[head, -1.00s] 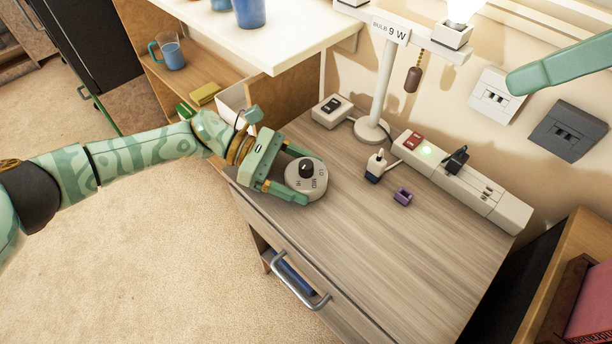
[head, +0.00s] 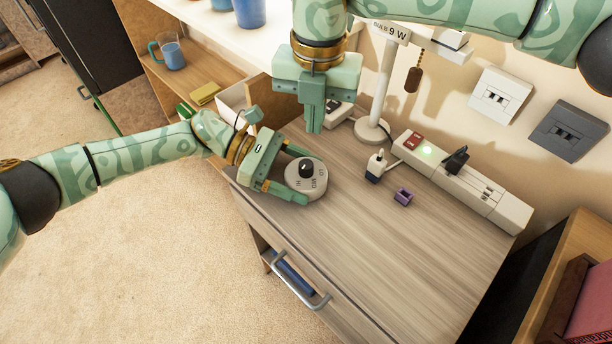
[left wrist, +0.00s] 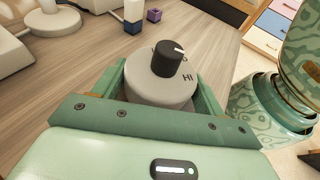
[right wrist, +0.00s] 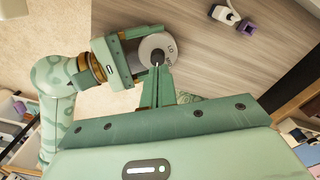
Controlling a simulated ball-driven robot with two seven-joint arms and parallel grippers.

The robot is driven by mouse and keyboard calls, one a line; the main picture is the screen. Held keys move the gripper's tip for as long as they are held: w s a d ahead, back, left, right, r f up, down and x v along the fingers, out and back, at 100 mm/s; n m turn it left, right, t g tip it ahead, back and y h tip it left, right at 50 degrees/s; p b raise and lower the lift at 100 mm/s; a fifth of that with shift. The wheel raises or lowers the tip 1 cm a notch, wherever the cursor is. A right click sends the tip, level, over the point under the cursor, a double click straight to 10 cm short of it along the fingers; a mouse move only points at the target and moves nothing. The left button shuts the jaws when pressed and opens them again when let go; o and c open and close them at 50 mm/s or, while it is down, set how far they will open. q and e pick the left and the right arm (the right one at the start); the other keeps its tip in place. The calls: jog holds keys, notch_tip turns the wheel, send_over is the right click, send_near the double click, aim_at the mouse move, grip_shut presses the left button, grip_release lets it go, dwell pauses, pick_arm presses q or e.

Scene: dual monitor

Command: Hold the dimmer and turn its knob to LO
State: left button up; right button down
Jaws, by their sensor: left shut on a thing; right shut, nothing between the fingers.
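The dimmer is a round light-grey body (head: 318,187) with a black knob (head: 306,166) and HI, MID and LO lettering. It rests at the desk's left edge. My left gripper (head: 301,178) is shut around its sides. In the left wrist view, the knob (left wrist: 168,60) has a white line on its right side, with HI lower right; its exact setting is hard to tell. My right gripper (head: 314,130) is shut and empty, pointing down, above and behind the dimmer. In the right wrist view, its fingertips (right wrist: 158,72) appear just below the knob, partly covering the dimmer (right wrist: 146,46).
A lamp post (head: 383,80) stands behind, with a switch box partly hidden by my right gripper. A power strip (head: 480,190) runs along the back. A white-and-dark plug (head: 375,168) and purple piece (head: 403,197) stand right of the dimmer. The desk's front right is clear.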

aim_at(316, 164)
jog(key=shift+m, duration=0.3)
jog(key=shift+w+d+f, duration=0.1)
jog(key=shift+w+f, duration=0.1)
jog(key=shift+f, duration=1.75)
jog(key=shift+w+d+f, duration=0.1)
jog(key=shift+w+f, duration=0.05)
jog(key=shift+f, duration=1.75)
jog(key=shift+s+a, duration=0.2)
jog(key=shift+s, duration=0.05)
jog(key=shift+w+a, duration=0.15)
jog(key=shift+a, duration=0.8)
